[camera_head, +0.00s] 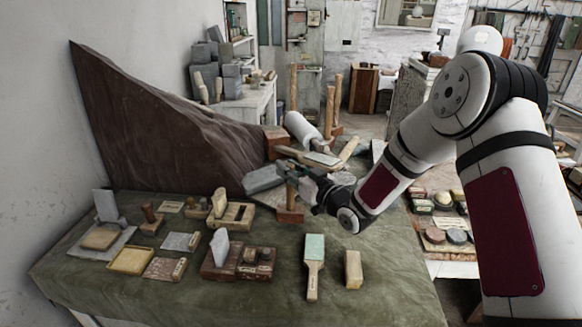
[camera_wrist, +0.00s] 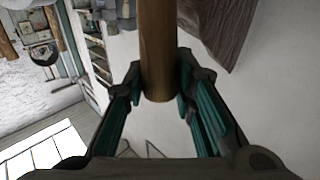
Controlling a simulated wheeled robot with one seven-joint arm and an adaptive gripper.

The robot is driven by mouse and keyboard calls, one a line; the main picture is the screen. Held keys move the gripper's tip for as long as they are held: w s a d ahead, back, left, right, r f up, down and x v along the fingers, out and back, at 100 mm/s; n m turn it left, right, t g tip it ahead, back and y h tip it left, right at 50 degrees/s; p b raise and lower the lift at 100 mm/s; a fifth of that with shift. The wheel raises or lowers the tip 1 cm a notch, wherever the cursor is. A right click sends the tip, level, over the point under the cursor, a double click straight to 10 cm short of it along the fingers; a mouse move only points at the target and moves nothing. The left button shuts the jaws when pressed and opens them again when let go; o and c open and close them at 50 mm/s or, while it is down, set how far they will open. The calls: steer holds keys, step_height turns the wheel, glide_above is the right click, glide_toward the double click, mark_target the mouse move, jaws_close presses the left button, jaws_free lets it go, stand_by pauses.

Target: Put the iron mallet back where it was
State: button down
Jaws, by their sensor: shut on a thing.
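The iron mallet shows as an upright handle with a brown block-shaped head (camera_head: 290,214) at its lower end, over the green-covered table (camera_head: 210,305). My gripper (camera_head: 295,178) is shut around the upper part of the handle. In the wrist view my gripper (camera_wrist: 163,88) has its teal-lined fingers on both sides of the round wooden handle (camera_wrist: 158,50). One end of the handle shows there; the head is out of that picture. I cannot tell if the head touches the table or hangs just above it.
A grey block (camera_head: 263,179) lies close left of my gripper. A green-faced paddle (camera_head: 314,262) and a small wooden block (camera_head: 353,269) lie in front. Several boxes and tools fill the left side. The table's front right is clear.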

steer(key=shift+f, duration=1)
steer(key=c, duration=1.3)
jaws_free()
steer(key=shift+f, duration=0.25)
steer(key=shift+r, duration=0.1)
steer(key=v, duration=1.2)
steer(key=d+r+g+h, duration=0.1)
steer(key=d+r+h, duration=0.6)
steer(key=s+d+r+m+g+h, duration=0.2)
steer(key=s+d+r+m+h, duration=0.25)
steer(key=s+d+r, duration=0.3)
steer(key=s+r+m+g, duration=0.1)
steer(key=s, duration=0.7)
steer(key=s+d+r+m+g, duration=0.1)
steer(key=s+g, duration=0.1)
steer(key=s, duration=0.7)
steer(key=s+d+r+m+g+h, duration=0.1)
steer(key=s+m, duration=0.1)
steer(key=s, duration=0.7)
steer(key=shift+r+g, duration=0.4)
